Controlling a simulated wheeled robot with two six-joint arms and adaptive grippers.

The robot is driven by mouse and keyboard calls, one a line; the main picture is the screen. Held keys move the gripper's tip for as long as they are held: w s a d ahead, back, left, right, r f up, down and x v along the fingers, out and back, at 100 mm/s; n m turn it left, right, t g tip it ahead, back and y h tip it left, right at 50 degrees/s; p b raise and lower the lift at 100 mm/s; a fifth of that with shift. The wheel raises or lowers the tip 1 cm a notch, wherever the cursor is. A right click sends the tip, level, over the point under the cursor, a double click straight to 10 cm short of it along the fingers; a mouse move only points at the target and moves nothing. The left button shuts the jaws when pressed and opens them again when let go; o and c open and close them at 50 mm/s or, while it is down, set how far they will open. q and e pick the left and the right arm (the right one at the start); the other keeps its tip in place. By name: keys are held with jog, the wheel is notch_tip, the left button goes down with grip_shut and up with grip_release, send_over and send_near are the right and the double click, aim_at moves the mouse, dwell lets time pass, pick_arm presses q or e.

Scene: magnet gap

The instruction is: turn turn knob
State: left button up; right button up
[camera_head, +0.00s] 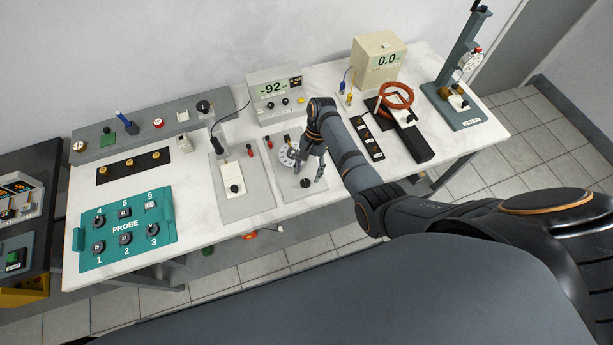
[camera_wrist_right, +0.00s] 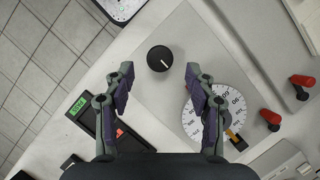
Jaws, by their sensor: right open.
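A round black knob (camera_head: 306,183) with a white pointer line sits on a light grey panel (camera_head: 282,195) near the table's front edge. It also shows in the right wrist view (camera_wrist_right: 159,59), its pointer toward the right. A white dial with printed numbers (camera_wrist_right: 213,114) is on the same panel; in the head view the dial (camera_head: 289,157) is partly hidden. My right gripper (camera_head: 309,174) is open and empty above the panel. In the wrist view its fingertips (camera_wrist_right: 160,76) are spread on either side, with the knob just beyond them. Contact is not visible. My left gripper is not in view.
Red-capped posts (camera_wrist_right: 270,117) stand behind the dial. A display box reading -92 (camera_head: 274,92) is at the back. A panel with a white switch (camera_head: 232,180) lies left, and a black base with a red ring (camera_head: 397,95) lies right. A teal PROBE tray (camera_head: 125,214) is far left.

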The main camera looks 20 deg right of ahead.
jog(key=v, duration=0.8)
jog(key=shift+r, duration=0.35)
jog(key=shift+d+f, duration=0.1)
jog(key=shift+d, duration=0.05)
